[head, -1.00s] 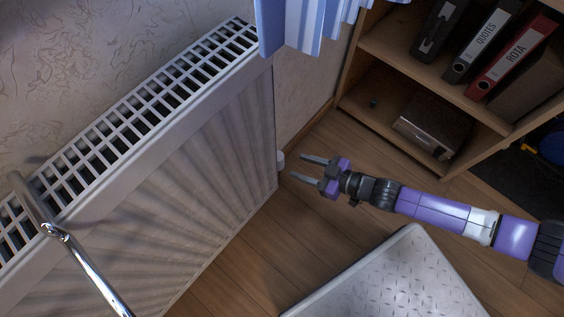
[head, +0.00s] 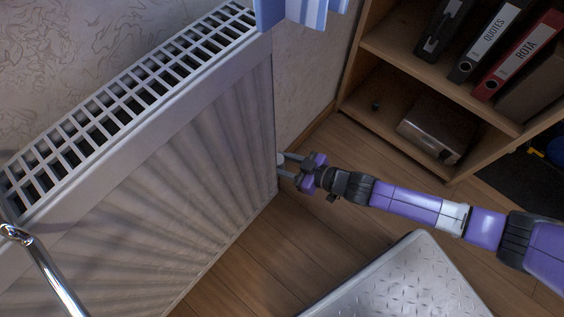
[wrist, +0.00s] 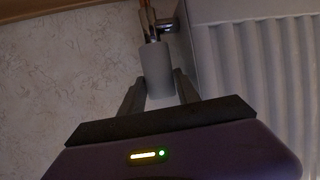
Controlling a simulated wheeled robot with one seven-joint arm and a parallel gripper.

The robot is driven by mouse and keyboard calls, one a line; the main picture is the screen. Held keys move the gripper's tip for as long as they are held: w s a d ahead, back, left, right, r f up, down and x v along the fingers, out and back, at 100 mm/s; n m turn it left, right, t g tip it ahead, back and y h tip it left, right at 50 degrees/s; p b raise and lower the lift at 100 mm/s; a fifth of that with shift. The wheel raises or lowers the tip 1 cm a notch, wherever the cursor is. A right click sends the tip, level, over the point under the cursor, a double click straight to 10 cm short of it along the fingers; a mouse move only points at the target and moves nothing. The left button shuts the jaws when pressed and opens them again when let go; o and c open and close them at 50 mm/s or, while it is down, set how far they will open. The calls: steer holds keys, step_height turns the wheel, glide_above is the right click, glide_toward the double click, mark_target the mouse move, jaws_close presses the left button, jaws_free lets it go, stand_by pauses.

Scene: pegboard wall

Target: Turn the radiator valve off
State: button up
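The radiator valve's pale cylindrical knob (wrist: 157,68) shows in the wrist view, joined to a metal fitting and a copper pipe beside the radiator's end. In the head view only a small pale part of the knob (head: 281,158) shows at the radiator's (head: 190,170) far end. My gripper (head: 284,167) is open, its fingers pointing left at the knob. In the wrist view my gripper (wrist: 158,80) has one finger on each side of the knob's near end. Whether either finger touches it I cannot tell.
A wooden shelf unit (head: 392,135) with binders and a metal box stands at the right. A metal-topped platform (head: 400,285) lies below my arm. A striped blue curtain (head: 305,12) hangs above. A chrome bar (head: 45,270) is at the lower left.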

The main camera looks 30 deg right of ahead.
jaws_close()
steer(key=shift+n+y, duration=0.3)
steer(key=shift+n, duration=0.1)
steer(key=n+g+y, duration=0.4)
steer(key=n+g, duration=0.1)
steer(key=shift+w+d, duration=0.3)
steer(key=n+g, duration=0.2)
steer(key=n+g+y, duration=0.1)
steer(key=n+g, duration=0.1)
steer(key=n+g+y, duration=0.1)
steer(key=n+g, duration=0.1)
steer(key=shift+w+d, duration=0.1)
steer(key=shift+w, duration=0.25)
steer(key=shift+n+g, duration=0.4)
steer(key=shift+g, duration=0.2)
steer(key=shift+o, duration=1.6)
jaws_free()
